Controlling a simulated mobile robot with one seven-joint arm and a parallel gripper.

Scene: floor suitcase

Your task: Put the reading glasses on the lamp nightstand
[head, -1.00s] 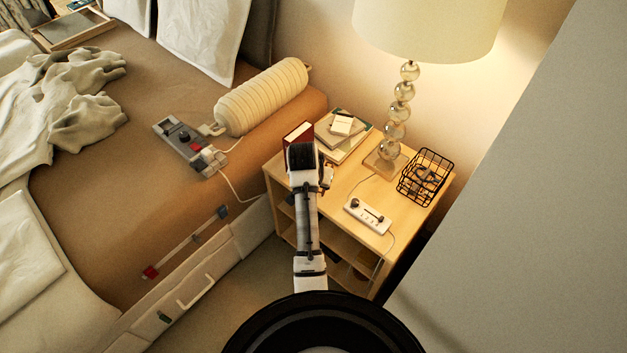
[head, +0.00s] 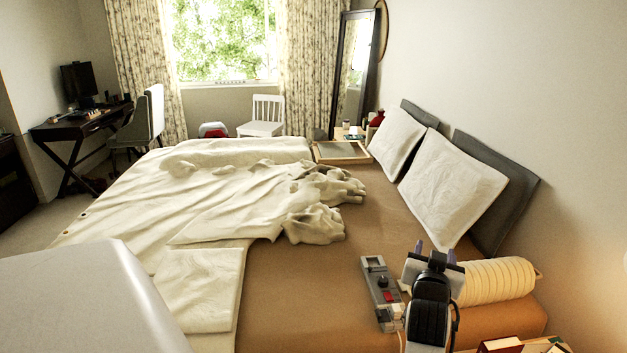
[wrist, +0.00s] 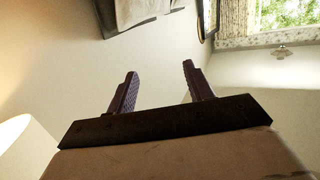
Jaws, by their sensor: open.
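My gripper (head: 434,247) is raised in front of the bed's near side in the head view, partly hidden by my own wrist. In the wrist view my gripper (wrist: 160,80) is open, with nothing between its two fingers and bare wall beyond. Only a corner of the lamp nightstand (head: 462,351) shows at the bottom right of the head view, with a dark red book (head: 500,345) on it. A pale lampshade (wrist: 22,150) shows at the left of the wrist view. I cannot make out the reading glasses in either view.
The bed (head: 290,300) fills the middle, with a rumpled cream blanket (head: 200,200), white pillows (head: 445,185), a ribbed bolster (head: 500,281) and a grey control box (head: 377,285). A wooden tray (head: 341,152) lies at the far side. A desk (head: 80,125) and white chair (head: 262,115) stand beyond.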

